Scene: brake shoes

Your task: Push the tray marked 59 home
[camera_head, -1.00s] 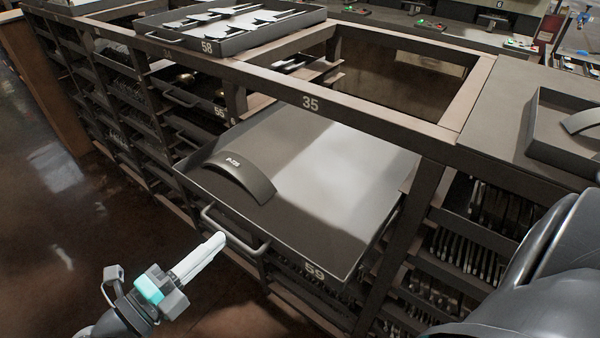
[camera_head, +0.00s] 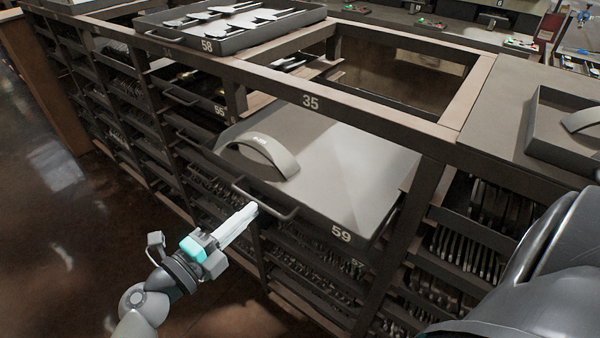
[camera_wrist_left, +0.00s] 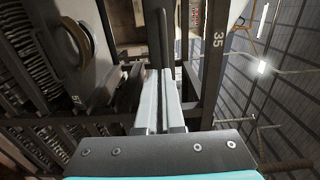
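The dark grey tray marked 59 (camera_head: 341,234) sticks partly out of the rack, with a curved brake shoe (camera_head: 262,155) lying on it. Its front handle (camera_head: 268,204) faces my left gripper (camera_head: 252,209). The left gripper's pale fingers are closed together, with the tips at the left part of the handle, touching it or very close. In the left wrist view the shut fingers (camera_wrist_left: 160,75) point toward the dark handle bar (camera_wrist_left: 163,35), and the brake shoe (camera_wrist_left: 75,45) shows at left. My right gripper is out of view.
The rack's frame marked 35 (camera_head: 310,101) spans above the tray. Tray 58 (camera_head: 207,47) sits on top at the back left, and tray 55 (camera_head: 190,97) is in the neighbouring bay. Another tray (camera_head: 540,140) stands at right. Open floor (camera_head: 60,240) lies at left.

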